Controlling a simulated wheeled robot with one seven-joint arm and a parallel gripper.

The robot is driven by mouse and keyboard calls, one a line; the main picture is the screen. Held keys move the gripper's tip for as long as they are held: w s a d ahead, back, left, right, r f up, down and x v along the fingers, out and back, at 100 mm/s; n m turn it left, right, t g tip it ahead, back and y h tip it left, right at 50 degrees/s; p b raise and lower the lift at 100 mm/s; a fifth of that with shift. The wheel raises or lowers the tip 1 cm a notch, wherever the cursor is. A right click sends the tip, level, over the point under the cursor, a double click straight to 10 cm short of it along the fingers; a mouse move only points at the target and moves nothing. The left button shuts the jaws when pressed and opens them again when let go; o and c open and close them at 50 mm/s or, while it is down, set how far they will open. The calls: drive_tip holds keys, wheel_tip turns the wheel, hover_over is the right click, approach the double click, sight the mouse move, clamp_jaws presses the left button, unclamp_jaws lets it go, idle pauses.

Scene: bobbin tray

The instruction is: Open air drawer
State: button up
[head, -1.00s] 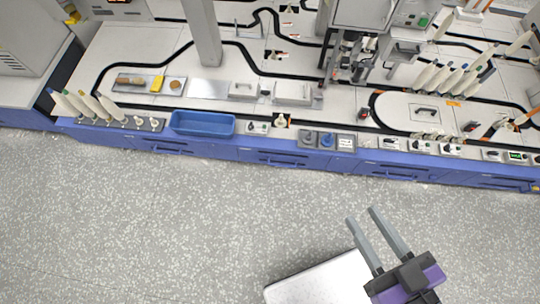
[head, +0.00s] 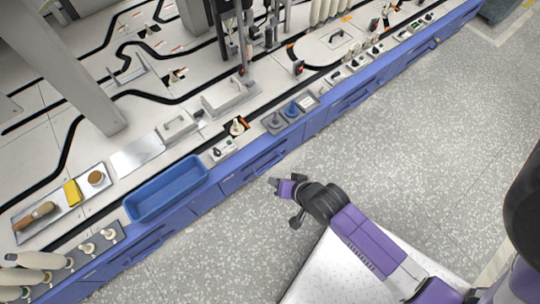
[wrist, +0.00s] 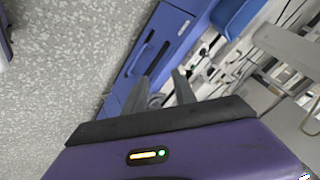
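A row of blue drawer fronts with bar handles runs along the workbench edge. One drawer (head: 258,168) is in the middle of the head view, and another (head: 352,97) is farther up to the right. I see no label that tells which is the air drawer. My gripper (head: 274,183) is out over the floor, just in front of the middle drawer, and appears apart from it. In the wrist view its two grey fingers (wrist: 162,88) are spread with nothing between them. A blue drawer front with a dark handle (wrist: 150,50) lies ahead of them.
A blue tray (head: 167,190) sits at the bench edge, left of small control boxes (head: 222,150). A metal plate (head: 62,205) holds a brush, a yellow block and a round piece. The speckled floor (head: 400,140) is free.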

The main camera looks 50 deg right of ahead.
drive_tip(key=w+d+f+m+g+b, duration=0.2)
drive_tip(key=w+d+f+m+b, duration=0.1)
drive_tip(key=f, duration=0.3)
drive_tip(key=w+d+f+m+g+b, duration=0.1)
drive_tip(key=w+d+f+m+b, duration=0.2)
drive_tip(key=f, duration=0.4)
drive_tip(key=m+g+y+b, duration=0.1)
drive_tip(key=m+g+b, duration=0.15)
drive_tip(key=b, duration=0.35)
approach(270, 166)
drive_tip(key=shift+m, duration=0.45)
drive_tip(key=b+x, duration=0.4)
drive_tip(key=x, duration=0.3)
drive_tip(key=shift+d+f, duration=0.15)
drive_tip(key=shift+f, duration=0.2)
drive_tip(key=shift+c, duration=0.4)
clamp_jaws()
